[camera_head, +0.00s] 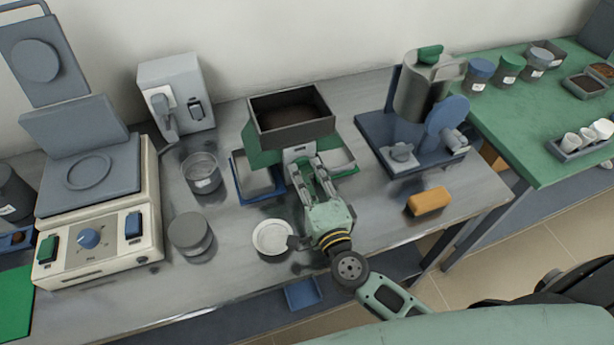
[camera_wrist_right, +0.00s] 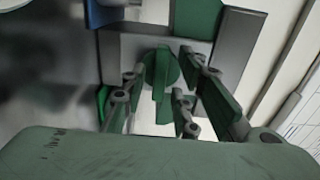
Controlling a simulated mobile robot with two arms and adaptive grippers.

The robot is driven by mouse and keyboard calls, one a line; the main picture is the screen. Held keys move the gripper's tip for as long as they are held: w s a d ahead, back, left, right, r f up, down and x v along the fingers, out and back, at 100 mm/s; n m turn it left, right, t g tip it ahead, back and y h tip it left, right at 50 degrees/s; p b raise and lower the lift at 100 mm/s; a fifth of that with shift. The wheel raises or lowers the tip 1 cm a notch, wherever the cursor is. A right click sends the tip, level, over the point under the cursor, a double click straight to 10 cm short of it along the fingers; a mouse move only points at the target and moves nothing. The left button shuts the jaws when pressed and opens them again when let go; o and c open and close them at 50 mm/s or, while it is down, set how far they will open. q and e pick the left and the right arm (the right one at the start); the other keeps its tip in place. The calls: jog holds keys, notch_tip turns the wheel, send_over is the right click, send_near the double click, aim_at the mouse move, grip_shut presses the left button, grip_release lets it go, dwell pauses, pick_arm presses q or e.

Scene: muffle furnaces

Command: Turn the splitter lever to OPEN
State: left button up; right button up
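The splitter has a dark hopper (camera_head: 290,112) on a green body (camera_head: 259,150), standing in the middle of the bench. My right gripper (camera_head: 307,166) reaches up to its front face, with fingers apart. In the right wrist view, the green lever (camera_wrist_right: 162,85) has a round hub and an upright bar. It sits between the spread fingers of my right gripper (camera_wrist_right: 164,75); contact cannot be told. In the head view the gripper hides most of the lever. Any OPEN marking is not readable. My left gripper is not in view.
A blue-edged pan (camera_head: 240,180) and a green-edged pan (camera_head: 340,160) flank the splitter. A white dish (camera_head: 271,238) lies near my right wrist. A muffle furnace (camera_head: 100,245) stands left; a device on a blue base (camera_head: 375,130) and an orange block (camera_head: 429,201) are right.

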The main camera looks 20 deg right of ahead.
grip_shut()
dwell(0.3)
jog(key=m, duration=0.3)
jog(key=shift+f+m, duration=0.1)
jog(key=shift+m, duration=0.3)
jog(key=m+b, duration=0.1)
jog(key=m, duration=0.2)
jog(key=shift+m, duration=0.4)
jog(key=m+b, duration=0.1)
jog(key=m, duration=0.9)
jog(key=shift+b, duration=0.4)
jog(key=shift+m, duration=0.3)
